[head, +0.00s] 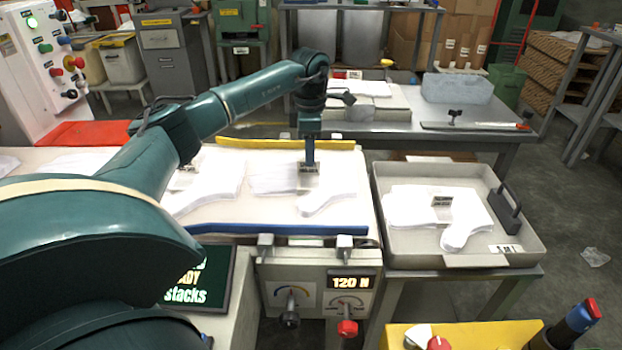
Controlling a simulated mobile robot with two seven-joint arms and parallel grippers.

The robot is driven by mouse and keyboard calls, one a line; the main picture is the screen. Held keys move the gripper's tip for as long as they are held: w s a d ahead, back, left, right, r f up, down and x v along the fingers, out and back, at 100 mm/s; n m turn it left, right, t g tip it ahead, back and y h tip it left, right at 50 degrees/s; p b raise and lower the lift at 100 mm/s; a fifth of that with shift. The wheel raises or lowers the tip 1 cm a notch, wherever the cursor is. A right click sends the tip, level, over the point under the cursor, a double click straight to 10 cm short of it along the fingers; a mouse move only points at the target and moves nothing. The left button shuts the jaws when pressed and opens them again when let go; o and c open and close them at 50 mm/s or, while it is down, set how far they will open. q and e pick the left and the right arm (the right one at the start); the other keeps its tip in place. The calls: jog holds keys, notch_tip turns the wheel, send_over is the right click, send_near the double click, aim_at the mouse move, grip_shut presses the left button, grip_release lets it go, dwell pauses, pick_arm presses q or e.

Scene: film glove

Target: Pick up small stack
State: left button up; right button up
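Flat white stacks lie on the pale belt between a yellow rail and a blue rail. One stack (335,192) lies under my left gripper, with a small printed tag (308,169) standing at it. Another stack (212,185) lies further left and is partly behind my arm. My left gripper (309,160) points down at the tag of the right-hand stack. It shows edge-on as one narrow bar, so I cannot tell its opening or whether it touches the tag. A third white stack (465,215) with a tag lies in the grey tray (455,260). My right gripper is out of view.
The tray has a dark handle (507,208) standing at its right side. A control panel (318,287) reading 120 N is in front of the belt. A table (440,140) with a grey block stands behind.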

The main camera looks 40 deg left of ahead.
aim_at(302, 176)
pick_arm(q)
notch_tip(302, 176, down, 4)
jog(key=shift+w+f, duration=0.1)
jog(key=shift+f, duration=0.05)
jog(key=shift+c, duration=0.2)
grip_shut()
